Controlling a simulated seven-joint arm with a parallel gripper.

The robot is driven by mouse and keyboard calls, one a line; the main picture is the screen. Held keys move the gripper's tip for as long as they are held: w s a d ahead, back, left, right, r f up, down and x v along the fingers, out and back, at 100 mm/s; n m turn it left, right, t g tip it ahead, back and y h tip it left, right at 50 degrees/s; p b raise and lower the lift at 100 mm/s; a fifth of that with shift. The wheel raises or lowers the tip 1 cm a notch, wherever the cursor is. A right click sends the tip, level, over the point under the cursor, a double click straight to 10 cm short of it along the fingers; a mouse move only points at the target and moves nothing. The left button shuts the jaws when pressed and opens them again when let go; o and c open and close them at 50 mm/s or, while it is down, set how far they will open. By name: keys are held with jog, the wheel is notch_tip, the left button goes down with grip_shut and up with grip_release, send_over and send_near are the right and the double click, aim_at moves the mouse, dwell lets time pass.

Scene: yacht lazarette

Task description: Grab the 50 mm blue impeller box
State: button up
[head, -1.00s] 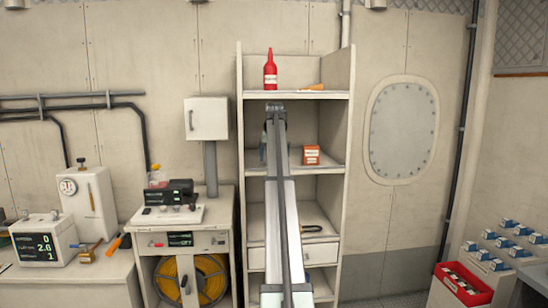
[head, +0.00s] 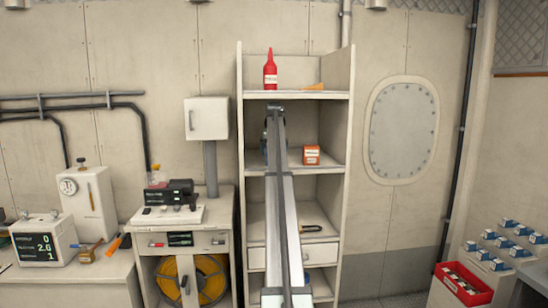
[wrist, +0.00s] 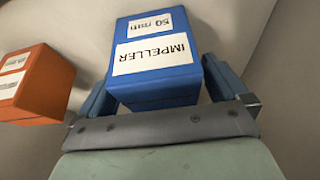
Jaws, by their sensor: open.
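The blue impeller box (wrist: 158,58) shows in the wrist view, with white labels reading "50 mm" and "IMPELLER" upside down. My gripper (wrist: 160,77) is open, with one blue finger on each side of the box's near part. I cannot tell whether either finger touches it. In the head view my arm reaches into the middle shelf of the tall rack (head: 241,200) and hides most of that spot. A small blue patch shows left of the arm there; I cannot tell whether it is box or finger.
An orange box (head: 311,155) stands on the same shelf to the right; in the wrist view it (wrist: 36,84) is left of my gripper. A red bottle (head: 270,72) and an orange wedge (head: 314,87) are on the shelf above. The rack's side walls bound the space.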

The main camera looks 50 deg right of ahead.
jog(key=shift+f, duration=0.35)
jog(key=c, duration=1)
jog(key=shift+c, duration=0.2)
jog(key=shift+r, duration=0.1)
